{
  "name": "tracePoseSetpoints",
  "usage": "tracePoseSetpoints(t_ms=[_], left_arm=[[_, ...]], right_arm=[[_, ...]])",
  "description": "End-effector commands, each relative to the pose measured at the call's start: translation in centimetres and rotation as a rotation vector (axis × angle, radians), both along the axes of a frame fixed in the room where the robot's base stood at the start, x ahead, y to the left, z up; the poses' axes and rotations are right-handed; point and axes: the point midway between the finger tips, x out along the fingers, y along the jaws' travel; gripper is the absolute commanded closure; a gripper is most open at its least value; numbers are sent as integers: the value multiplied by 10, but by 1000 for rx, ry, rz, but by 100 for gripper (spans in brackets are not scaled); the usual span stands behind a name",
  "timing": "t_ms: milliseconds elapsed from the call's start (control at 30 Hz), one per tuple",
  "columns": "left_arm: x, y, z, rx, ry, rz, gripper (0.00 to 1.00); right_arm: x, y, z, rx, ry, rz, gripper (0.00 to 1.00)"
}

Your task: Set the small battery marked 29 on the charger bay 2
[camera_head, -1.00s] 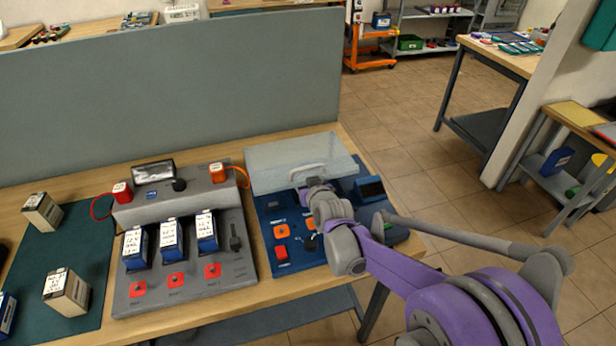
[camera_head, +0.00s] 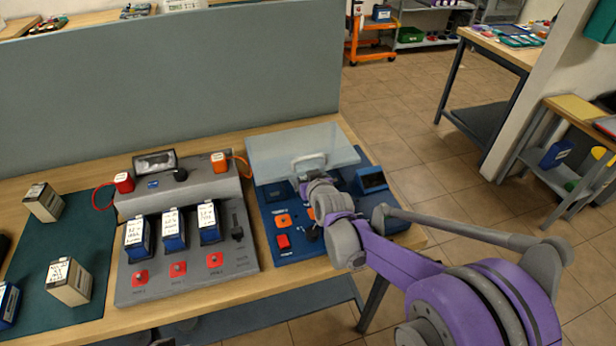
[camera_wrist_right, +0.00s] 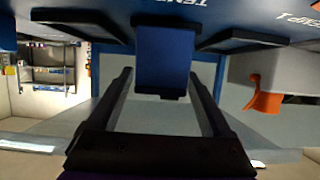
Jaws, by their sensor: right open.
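The grey charger (camera_head: 245,262) stands on the bench with three blue batteries in its bays: left (camera_head: 138,238), middle (camera_head: 173,232) and right (camera_head: 209,224). Their label numbers are too small to read, so I cannot tell which battery is 29. My right gripper (camera_head: 316,186) is over the blue tester panel, just in front of the handle on its clear lid (camera_head: 302,150); my arm partly hides its jaws. In the right wrist view the open fingers (camera_wrist_right: 160,82) point at a blue block (camera_wrist_right: 164,60) that shows between them. I cannot tell whether they touch it.
Two pale batteries (camera_head: 43,203) (camera_head: 70,282) and a blue one (camera_head: 8,304) sit on the green mat (camera_head: 35,260) at the left. A grey partition (camera_head: 170,85) stands behind the bench. Orange and red clips rest on the charger's back.

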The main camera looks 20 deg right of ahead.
Motion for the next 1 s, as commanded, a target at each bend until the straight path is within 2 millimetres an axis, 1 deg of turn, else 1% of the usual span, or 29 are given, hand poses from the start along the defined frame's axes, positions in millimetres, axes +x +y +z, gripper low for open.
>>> tracePoseSetpoints(t_ms=[33,167,400,600,767,967,1000], left_arm=[[1,0,5,0,-2,0,100],[1,0,3,0,-2,0,100],[1,0,5,0,-2,0,100],[2,0,8,0,-4,0,100],[2,0,9,0,-4,0,100],[2,0,9,0,-4,0,100],[2,0,9,0,-4,0,100]], right_arm=[[0,0,6,0,-1,0,16],[-16,-1,11,1,0,0,16],[-62,-2,29,-1,0,0,16],[-92,-3,43,1,-1,0,16],[-106,-4,48,-1,0,0,16],[-113,-4,50,-1,4,1,16],[-116,-3,49,1,15,3,16]])
